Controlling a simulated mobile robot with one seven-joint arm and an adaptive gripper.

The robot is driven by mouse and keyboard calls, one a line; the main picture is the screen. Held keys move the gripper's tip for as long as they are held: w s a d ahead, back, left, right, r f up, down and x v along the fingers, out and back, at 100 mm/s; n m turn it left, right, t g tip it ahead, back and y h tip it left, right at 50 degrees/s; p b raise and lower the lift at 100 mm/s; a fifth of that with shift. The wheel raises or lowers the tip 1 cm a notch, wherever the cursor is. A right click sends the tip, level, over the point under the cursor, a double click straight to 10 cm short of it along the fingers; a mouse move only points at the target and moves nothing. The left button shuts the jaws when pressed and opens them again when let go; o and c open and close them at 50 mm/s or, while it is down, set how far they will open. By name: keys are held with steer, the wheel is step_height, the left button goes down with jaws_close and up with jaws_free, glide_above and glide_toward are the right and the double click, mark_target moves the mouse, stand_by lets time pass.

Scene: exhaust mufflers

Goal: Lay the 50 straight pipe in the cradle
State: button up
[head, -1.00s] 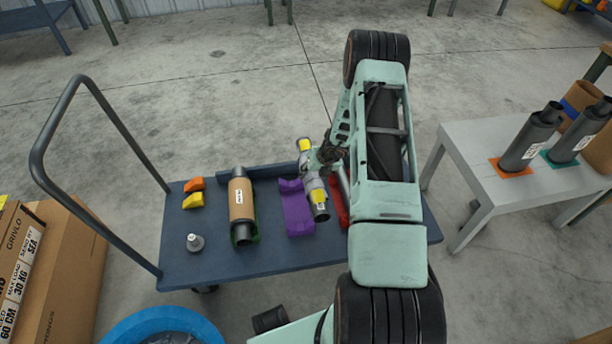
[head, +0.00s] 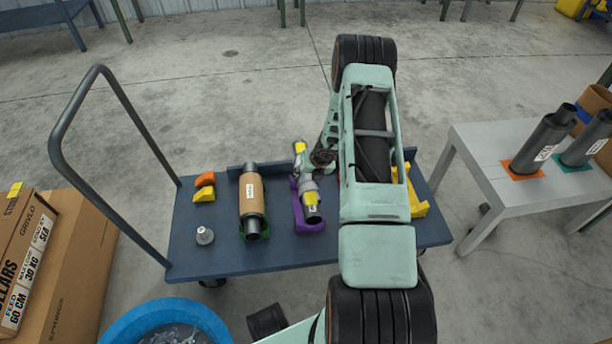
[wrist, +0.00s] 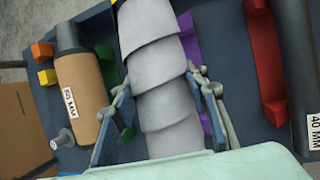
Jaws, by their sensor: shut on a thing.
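My gripper (head: 306,178) is shut on a grey pipe with yellow parts near both ends (head: 311,205). In the wrist view the pipe (wrist: 165,75) looks ribbed and runs lengthwise between the two fingers (wrist: 166,98). A purple cradle (head: 312,225) is on the cart directly under the pipe in the head view and shows to the pipe's right in the wrist view (wrist: 190,45). The pipe lies roughly along the cradle; I cannot tell whether it touches it. My gripper and the pipe hide most of the cradle.
A brown-wrapped muffler (head: 251,196) lies in a green cradle to the left. Orange (head: 205,179) and yellow (head: 204,194) blocks and a grey knob-like part (head: 205,235) are beyond. A red cradle (wrist: 265,60) and dark "40 MM" cylinder (wrist: 308,75) lie right; a yellow cradle (head: 416,195) shows beside my arm.

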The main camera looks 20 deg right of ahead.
mark_target(314, 184)
steer(key=shift+f+b, duration=4.1)
steer(key=shift+f, duration=1)
steer(key=o, duration=1.7)
steer(key=shift+c, duration=0.2)
steer(key=v, duration=1.2)
